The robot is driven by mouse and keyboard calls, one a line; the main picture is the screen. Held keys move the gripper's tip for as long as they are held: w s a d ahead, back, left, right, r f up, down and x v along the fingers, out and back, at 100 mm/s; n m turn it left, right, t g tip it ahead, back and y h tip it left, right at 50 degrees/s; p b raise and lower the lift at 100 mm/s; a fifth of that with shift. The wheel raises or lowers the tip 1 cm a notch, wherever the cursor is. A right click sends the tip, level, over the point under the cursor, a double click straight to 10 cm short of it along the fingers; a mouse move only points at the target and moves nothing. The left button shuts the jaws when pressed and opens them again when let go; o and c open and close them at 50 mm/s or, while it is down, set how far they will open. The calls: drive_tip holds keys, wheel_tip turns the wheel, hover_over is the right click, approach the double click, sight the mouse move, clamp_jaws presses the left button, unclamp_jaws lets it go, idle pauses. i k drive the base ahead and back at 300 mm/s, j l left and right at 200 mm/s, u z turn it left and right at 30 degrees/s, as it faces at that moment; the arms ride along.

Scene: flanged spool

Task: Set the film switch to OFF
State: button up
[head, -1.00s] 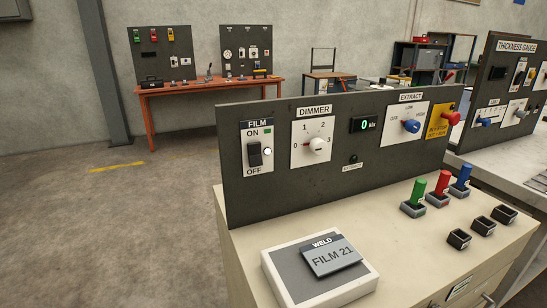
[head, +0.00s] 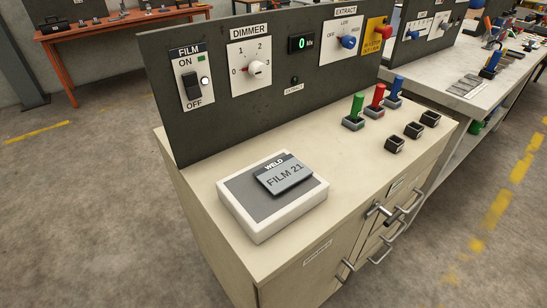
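The film switch (head: 193,85) is a black rocker on a white plate labelled FILM, at the left end of the dark upright panel (head: 215,118) in the head view. ON is printed above the rocker and OFF below it. Which way the rocker is tipped is too small to tell. My gripper is not in view, and nothing covers the switch.
The panel also carries a dimmer knob (head: 257,68), a display reading 0 and a blue extract knob (head: 348,41). On the cabinet top (head: 335,155) are a light box (head: 235,207) with a FILM 21 plate and several coloured handles. Floor at left is clear.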

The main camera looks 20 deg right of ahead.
sight(190, 81)
drive_tip(key=j+z, duration=0.15)
drive_tip(key=j, duration=0.3)
drive_tip(key=j+z, duration=0.2)
drive_tip(key=j, duration=0.25)
drive_tip(key=k+j+z, duration=0.15)
drive_tip(key=j, duration=0.3)
drive_tip(key=k+j+z, duration=0.15)
drive_tip(key=j, duration=0.3)
drive_tip(key=j+z, duration=0.2)
drive_tip(key=j, duration=0.2)
drive_tip(key=k, duration=0.05)
